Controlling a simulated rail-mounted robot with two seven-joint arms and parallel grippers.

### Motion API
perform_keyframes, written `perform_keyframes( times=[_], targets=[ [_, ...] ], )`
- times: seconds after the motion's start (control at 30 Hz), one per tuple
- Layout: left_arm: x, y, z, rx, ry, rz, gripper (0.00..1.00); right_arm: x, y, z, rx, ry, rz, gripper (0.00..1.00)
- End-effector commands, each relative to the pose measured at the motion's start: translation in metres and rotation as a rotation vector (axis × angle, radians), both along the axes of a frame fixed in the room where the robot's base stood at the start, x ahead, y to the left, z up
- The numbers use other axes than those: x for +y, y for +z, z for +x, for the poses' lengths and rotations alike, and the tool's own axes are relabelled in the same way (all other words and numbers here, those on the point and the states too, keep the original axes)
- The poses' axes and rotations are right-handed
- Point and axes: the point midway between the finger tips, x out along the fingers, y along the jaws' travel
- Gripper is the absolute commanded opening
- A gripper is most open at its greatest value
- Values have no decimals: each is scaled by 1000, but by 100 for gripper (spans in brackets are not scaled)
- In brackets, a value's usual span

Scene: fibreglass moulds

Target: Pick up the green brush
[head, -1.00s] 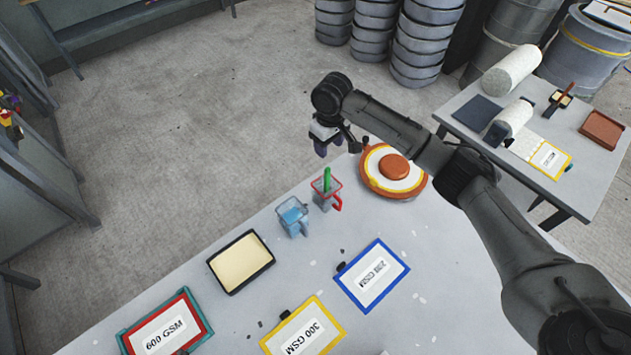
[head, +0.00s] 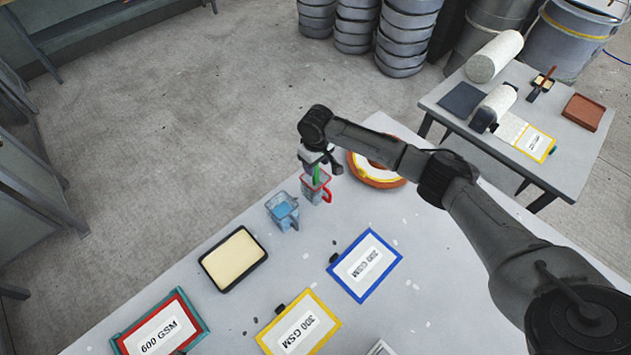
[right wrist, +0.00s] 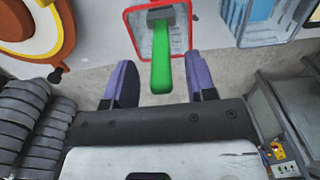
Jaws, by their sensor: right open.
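The green brush (head: 316,174) stands in a clear jug with a red rim and handle (head: 327,192) near the table's far edge. In the right wrist view the brush's green handle (right wrist: 162,75) points toward my gripper, and its grey head rests inside the red-rimmed jug (right wrist: 183,50). My right gripper (head: 318,166) is at the brush in the head view. In the right wrist view its two purple fingers (right wrist: 160,84) are open, one on each side of the handle's end, with gaps on both sides. My left gripper is not in view.
A jug of blue liquid (head: 283,212) stands close beside the red-rimmed jug. An orange and white round mould (head: 373,178) is on the other side. A cream tray (head: 233,259) and labelled frames (head: 364,265) lie nearer. A side table (head: 560,168) stands at right.

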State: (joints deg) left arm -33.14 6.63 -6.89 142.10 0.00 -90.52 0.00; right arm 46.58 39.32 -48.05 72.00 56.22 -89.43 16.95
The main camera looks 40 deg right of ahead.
Motion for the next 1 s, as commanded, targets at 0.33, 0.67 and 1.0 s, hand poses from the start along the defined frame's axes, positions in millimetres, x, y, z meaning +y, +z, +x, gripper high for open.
perform_keyframes(
  times=[0.33, 0.67, 1.0],
  targets=[
    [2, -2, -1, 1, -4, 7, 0, 1, -27, 0, 0, 1, 0, 51],
    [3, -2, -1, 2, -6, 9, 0, 1, -27, 0, 0, 1, 0, 39],
    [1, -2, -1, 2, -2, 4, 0, 1, -27, 0, 0, 1, 0, 6]
  ],
)
